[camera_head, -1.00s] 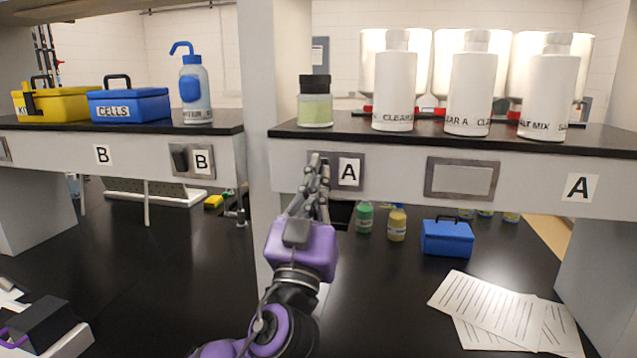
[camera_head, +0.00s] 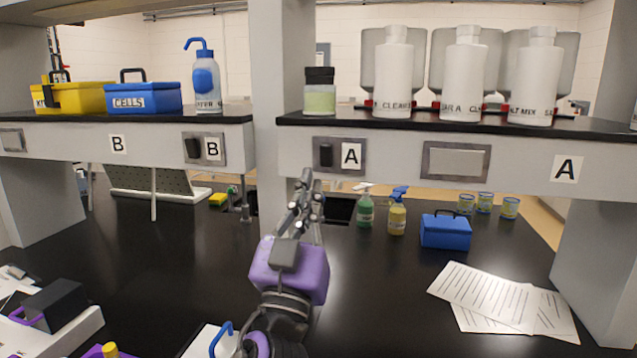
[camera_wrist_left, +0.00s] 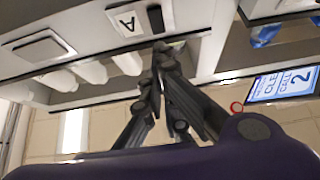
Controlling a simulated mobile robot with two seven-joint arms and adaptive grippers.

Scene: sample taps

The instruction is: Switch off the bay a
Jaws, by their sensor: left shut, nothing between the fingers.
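The bay A switch (camera_head: 325,154) is a dark rocker in a grey plate on the right shelf's front edge, beside an "A" label (camera_head: 351,155). It also shows in the left wrist view (camera_wrist_left: 155,18), near the top. Which way the rocker is tipped is too small to tell. My left gripper (camera_head: 307,182) is shut and empty, just below the switch in the head view. In the left wrist view its fingertips (camera_wrist_left: 160,52) appear apart from the rocker. The containers behind the white bottles (camera_head: 482,60) look grey and unlit. My right gripper is not in view.
A similar switch marked B (camera_head: 193,148) is on the left shelf, across a grey post (camera_head: 283,90). A blank plate (camera_head: 456,160) is right of switch A. The bench's middle left is mostly bare.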

